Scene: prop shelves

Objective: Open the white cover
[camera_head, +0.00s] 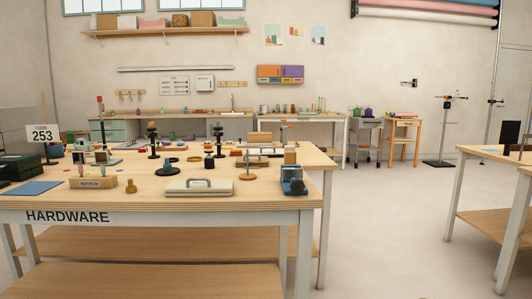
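A low white cover (199,188) with a raised handle along its top lies near the front edge of the wooden table marked HARDWARE (68,216). It looks closed, and what is under it is hidden. Neither of my grippers shows in the head view.
A blue device (293,181) stands right of the cover, a small brass piece (131,186) and a wooden block sign (93,183) left of it. Several stands and small tools crowd behind. Clear floor (385,230) lies right of the table, before another table (500,158).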

